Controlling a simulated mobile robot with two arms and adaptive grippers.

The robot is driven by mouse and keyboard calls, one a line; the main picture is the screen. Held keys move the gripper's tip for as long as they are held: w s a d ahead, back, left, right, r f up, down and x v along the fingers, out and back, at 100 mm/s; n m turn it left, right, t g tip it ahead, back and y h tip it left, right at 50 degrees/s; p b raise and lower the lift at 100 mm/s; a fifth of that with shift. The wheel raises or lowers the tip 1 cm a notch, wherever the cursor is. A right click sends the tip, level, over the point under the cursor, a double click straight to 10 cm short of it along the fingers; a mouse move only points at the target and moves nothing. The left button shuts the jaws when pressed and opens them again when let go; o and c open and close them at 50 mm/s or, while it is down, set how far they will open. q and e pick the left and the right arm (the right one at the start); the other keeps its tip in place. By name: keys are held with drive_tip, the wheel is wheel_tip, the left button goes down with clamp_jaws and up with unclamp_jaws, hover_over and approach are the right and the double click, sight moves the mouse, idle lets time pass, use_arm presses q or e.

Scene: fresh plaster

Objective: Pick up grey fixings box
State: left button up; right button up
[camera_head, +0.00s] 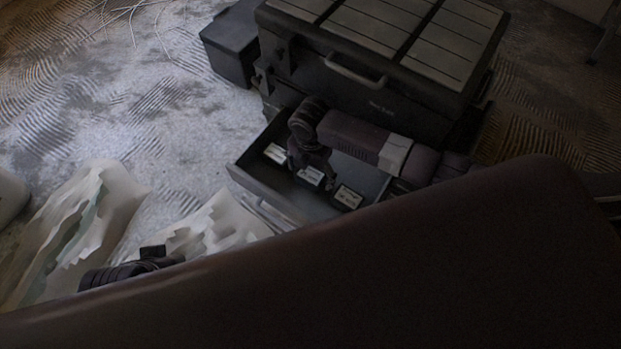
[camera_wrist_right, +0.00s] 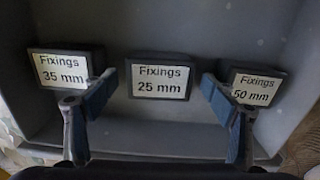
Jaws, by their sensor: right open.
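Three small dark grey boxes with white labels lie in a row in the open drawer (camera_head: 240,172). In the right wrist view they read Fixings 35 mm (camera_wrist_right: 64,70), Fixings 25 mm (camera_wrist_right: 160,78) and Fixings 50 mm (camera_wrist_right: 252,88). The middle box (camera_head: 310,176) is partly hidden by my gripper in the head view. My right gripper (camera_wrist_right: 158,90) is open above the drawer, with its fingers either side of the middle box and nothing held. A dark part, seemingly my left gripper (camera_head: 150,257), shows at lower left; its jaws are unclear.
The drawer belongs to a large dark tool chest (camera_head: 375,85) with a handle. A dark bin (camera_head: 233,45) stands beside it. Torn pale bags (camera_head: 75,225) lie on the plaster-streaked floor at left. My own dark body part covers the lower right.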

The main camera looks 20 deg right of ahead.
drive_tip(key=shift+f, duration=0.8)
drive_tip(key=shift+c, duration=0.4)
drive_tip(key=shift+w, duration=0.1)
drive_tip(key=c, duration=1.4)
drive_tip(key=shift+r, duration=0.1)
